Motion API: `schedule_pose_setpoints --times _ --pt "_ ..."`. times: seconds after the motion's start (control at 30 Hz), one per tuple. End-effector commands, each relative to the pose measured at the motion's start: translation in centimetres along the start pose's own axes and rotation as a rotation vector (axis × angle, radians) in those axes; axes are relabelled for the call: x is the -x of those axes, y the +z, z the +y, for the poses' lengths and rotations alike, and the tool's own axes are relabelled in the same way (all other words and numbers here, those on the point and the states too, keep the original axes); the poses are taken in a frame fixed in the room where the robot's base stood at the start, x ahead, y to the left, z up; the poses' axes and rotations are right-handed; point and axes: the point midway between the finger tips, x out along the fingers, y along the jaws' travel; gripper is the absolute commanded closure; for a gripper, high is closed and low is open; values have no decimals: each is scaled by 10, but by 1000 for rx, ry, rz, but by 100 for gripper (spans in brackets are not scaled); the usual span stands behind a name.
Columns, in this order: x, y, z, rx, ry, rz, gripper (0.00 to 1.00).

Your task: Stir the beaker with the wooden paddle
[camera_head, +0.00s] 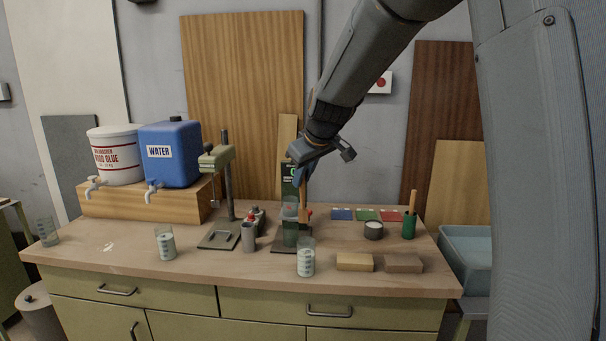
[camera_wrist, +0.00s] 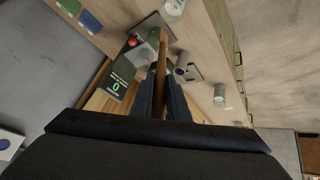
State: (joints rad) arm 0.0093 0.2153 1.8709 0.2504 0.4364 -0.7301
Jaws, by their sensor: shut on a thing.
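My gripper (camera_head: 303,178) is shut on the wooden paddle (camera_head: 304,207), which points down toward the bench. In the wrist view the paddle (camera_wrist: 162,50) runs away between the two dark fingers (camera_wrist: 161,100). Other clear beakers with pale contents stand at the front middle (camera_head: 305,262), the left (camera_head: 165,245) and the far left edge (camera_head: 47,233).
Two blocks (camera_head: 355,262) and a green cup (camera_head: 409,226) are to the right.

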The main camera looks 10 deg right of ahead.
Motion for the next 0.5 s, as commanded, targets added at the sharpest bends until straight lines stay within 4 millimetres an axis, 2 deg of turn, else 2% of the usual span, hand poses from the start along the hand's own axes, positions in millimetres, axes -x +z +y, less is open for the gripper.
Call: schedule_pose_setpoints --times 0.17,0.5 --pt "-3 12 1 -10 6 -3 100" --pt "-12 30 -14 -11 6 -3 100"
